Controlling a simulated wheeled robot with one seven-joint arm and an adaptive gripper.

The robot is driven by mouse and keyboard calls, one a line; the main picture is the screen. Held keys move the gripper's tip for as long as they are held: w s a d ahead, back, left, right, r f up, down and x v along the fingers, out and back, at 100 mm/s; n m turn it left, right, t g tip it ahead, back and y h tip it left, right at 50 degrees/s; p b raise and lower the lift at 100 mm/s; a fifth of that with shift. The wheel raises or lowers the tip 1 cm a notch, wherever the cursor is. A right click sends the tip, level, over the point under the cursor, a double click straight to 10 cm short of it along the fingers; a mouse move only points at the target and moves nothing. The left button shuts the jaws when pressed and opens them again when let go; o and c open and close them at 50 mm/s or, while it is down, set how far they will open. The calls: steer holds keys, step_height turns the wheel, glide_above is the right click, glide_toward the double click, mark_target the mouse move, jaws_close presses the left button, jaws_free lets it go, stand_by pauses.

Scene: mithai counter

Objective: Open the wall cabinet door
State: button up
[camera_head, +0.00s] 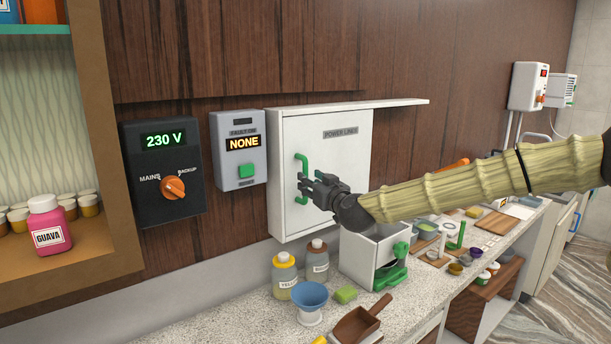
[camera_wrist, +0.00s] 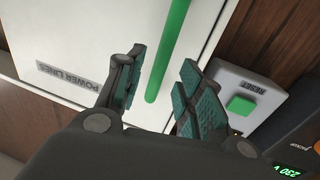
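The white wall cabinet (camera_head: 345,165), labelled POWER LINES, hangs on the wood wall with its door shut. Its green vertical bar handle (camera_head: 302,178) is on the left side of the door. My gripper (camera_head: 304,186) is at the handle, reaching in from the right. In the wrist view, my gripper (camera_wrist: 158,98) is open, with one finger on each side of the green handle (camera_wrist: 174,50). Gaps show between the handle and the finger pads there. The cabinet door (camera_wrist: 80,45) fills the upper left of the wrist view.
A grey panel (camera_head: 239,150) reading NONE with a green button and a black 230 V panel (camera_head: 162,170) with an orange knob are left of the cabinet. Below, the counter (camera_head: 240,325) holds bottles, a blue funnel (camera_head: 310,297) and a white bin (camera_head: 372,255). A shelf (camera_head: 90,150) stands far left.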

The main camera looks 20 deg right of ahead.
mark_target(305, 198)
steer(key=shift+w+a+p, duration=0.15)
steer(key=shift+w+p, duration=0.2)
steer(key=shift+w, duration=0.75)
steer(key=shift+w+a+p, duration=0.15)
steer(key=shift+w+p, duration=0.2)
steer(key=shift+w, duration=0.75)
jaws_close()
